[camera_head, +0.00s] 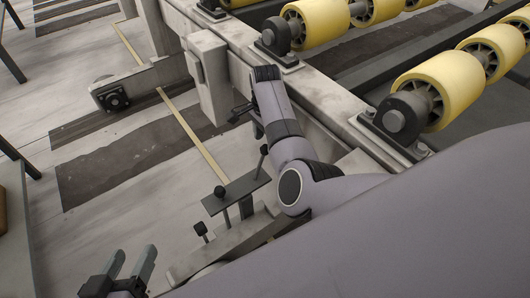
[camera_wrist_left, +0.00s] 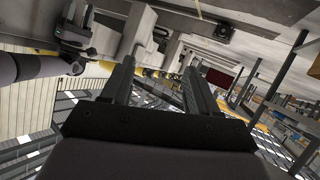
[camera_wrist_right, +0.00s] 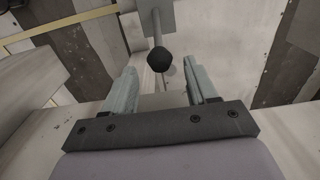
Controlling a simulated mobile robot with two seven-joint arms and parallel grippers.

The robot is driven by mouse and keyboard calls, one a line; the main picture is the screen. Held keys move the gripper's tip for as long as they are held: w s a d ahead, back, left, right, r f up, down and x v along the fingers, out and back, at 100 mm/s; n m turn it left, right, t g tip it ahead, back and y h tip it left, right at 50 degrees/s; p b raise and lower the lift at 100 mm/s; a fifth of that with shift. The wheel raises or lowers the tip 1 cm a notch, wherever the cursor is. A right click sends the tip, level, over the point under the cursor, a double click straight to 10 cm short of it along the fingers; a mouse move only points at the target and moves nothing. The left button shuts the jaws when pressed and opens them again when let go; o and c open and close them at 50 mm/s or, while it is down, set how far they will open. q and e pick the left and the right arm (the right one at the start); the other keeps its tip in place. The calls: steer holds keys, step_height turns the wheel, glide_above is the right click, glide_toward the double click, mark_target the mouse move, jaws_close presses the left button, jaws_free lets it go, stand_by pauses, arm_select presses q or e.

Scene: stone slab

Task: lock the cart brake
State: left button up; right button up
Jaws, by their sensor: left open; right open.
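A grey bracket (camera_head: 240,190) with dark ball-ended levers sits on a beam in the lower middle of the head view. One dark knob (camera_head: 263,149) stands at its upper right, another knob (camera_head: 220,191) at its left. Which one is the cart brake, I cannot tell. My right gripper (camera_head: 243,113) is partly hidden by its own arm, close above the upper-right knob. In the right wrist view it is open, and a black ball knob (camera_wrist_right: 160,60) on a rod shows in line with the gap between the fingers. My left gripper (camera_head: 132,257) is open and empty at the lower left.
Yellow rollers (camera_head: 438,84) on a stone-grey frame (camera_head: 330,107) fill the upper right. A grey post (camera_head: 208,75) stands just beyond my right gripper. A dark wheel-like part (camera_head: 113,98) is at the left. Floor (camera_head: 100,225) around my left gripper looks clear.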

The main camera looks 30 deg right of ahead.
mark_target(266, 146)
step_height(266, 146, down, 4)
steer(key=shift+f+b, duration=0.2)
steer(key=shift+b, duration=0.7)
steer(key=shift+f, duration=0.55)
arm_select(q)
steer(key=shift+w+d+f+h, duration=0.15)
steer(key=shift+d+h, duration=0.2)
steer(key=shift+d, duration=0.2)
steer(key=shift+w+d+f+h, duration=0.1)
steer(key=shift+d+h, duration=0.25)
steer(key=shift+d, duration=0.2)
arm_select(e)
jaws_close()
